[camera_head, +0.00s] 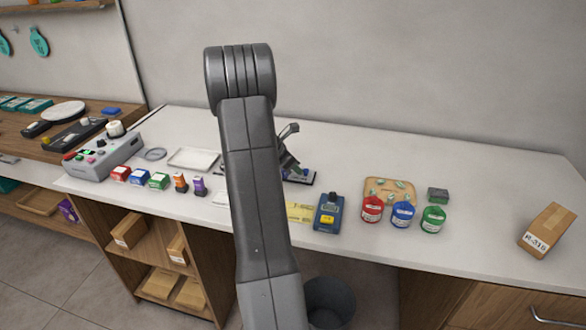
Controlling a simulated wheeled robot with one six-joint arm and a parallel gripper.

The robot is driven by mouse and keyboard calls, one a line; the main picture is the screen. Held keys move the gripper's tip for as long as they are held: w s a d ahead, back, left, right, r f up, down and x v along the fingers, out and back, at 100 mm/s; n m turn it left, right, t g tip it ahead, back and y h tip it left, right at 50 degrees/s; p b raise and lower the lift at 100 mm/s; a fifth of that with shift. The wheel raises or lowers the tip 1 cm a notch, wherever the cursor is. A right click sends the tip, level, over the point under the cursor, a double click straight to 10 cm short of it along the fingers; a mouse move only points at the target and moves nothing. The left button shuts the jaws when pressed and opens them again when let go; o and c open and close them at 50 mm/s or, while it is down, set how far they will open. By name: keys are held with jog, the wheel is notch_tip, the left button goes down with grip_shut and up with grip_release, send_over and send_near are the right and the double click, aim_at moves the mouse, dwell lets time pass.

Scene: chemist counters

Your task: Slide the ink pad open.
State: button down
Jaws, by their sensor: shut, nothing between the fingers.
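A flat dark item with a blue-purple part, which looks like the ink pad (301,177), lies on the white counter just right of my arm. Its left part is hidden behind my arm and gripper, so I cannot tell how far its cover is slid. My gripper (294,171) is shut and empty, pointing down at the left end of this item. I cannot tell whether the fingertips touch it.
A blue handheld device (329,213) and a yellow pad (299,212) lie in front. Red (372,209), blue (402,214) and green (433,219) jars stand right, by a wooden tray (390,183). Small boxes and a control box (103,153) stand left. The back counter is clear.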

jog(key=a, duration=0.1)
jog(key=s+a+r, duration=0.1)
jog(key=a, duration=0.1)
jog(key=s+a+r, duration=0.1)
jog(key=shift+a+r+p, duration=0.1)
jog(key=shift+a+p, duration=0.15)
jog(key=shift+p, duration=0.15)
jog(key=v, duration=0.8)
jog(key=shift+s+r, duration=0.2)
jog(key=shift+r, duration=0.05)
jog(key=x, duration=0.9)
jog(key=shift+d+f, duration=0.1)
jog(key=shift+f, duration=0.1)
jog(key=d, duration=0.1)
jog(key=w+d+f, duration=0.1)
jog(key=w+d, duration=0.1)
jog(key=shift+d+f+b, duration=0.15)
jog(key=shift+f+b, duration=0.15)
jog(key=shift+b, duration=0.1)
jog(key=shift+w+d, duration=0.15)
jog(key=shift+d, duration=0.05)
jog(key=shift+w+a, duration=0.1)
jog(key=shift+a, duration=0.55)
